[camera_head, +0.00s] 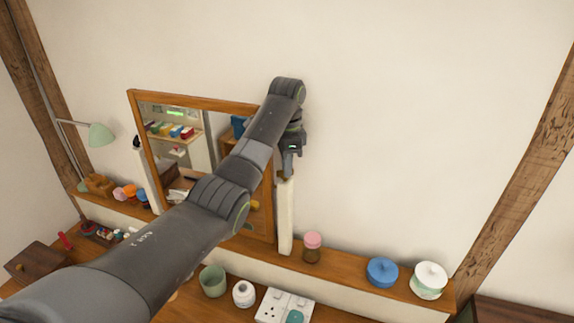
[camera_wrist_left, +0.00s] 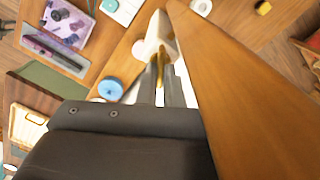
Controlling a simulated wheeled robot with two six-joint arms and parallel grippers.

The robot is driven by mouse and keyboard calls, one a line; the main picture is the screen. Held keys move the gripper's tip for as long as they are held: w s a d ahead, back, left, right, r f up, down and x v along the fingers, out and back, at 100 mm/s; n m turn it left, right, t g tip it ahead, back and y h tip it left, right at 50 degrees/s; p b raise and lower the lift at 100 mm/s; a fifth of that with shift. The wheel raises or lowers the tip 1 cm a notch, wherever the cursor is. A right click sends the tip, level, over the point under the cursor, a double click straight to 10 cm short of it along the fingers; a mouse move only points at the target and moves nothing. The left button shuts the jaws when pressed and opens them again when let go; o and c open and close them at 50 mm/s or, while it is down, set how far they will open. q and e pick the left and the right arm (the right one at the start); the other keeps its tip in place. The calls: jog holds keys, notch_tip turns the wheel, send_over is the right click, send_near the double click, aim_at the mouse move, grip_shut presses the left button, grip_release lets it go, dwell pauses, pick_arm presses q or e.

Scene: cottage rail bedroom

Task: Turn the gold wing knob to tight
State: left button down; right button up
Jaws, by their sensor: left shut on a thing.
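The gold wing knob (camera_wrist_left: 160,62) shows as a narrow gold piece between my left gripper's fingertips in the left wrist view. My left gripper (camera_wrist_left: 160,84) is shut on it. In the head view my left gripper (camera_head: 288,172) points down at the top of the white post (camera_head: 286,215) at the mirror's right side. The knob is mostly hidden there by the gripper, so its turn angle cannot be told. The wood-framed mirror (camera_head: 190,100) stands tilted between two white posts. My right gripper is in neither view.
My left arm crosses in front of the mirror. A pink-lidded jar (camera_head: 312,246), a blue lidded pot (camera_head: 382,271) and a white lidded pot (camera_head: 429,279) stand on the ledge to the right. A green lamp (camera_head: 100,135) is at the left. The wall above is clear.

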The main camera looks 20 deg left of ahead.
pick_arm(q)
jog(key=shift+m, duration=0.4)
jog(key=c, duration=1.6)
grip_release()
jog(key=shift+w, duration=0.1)
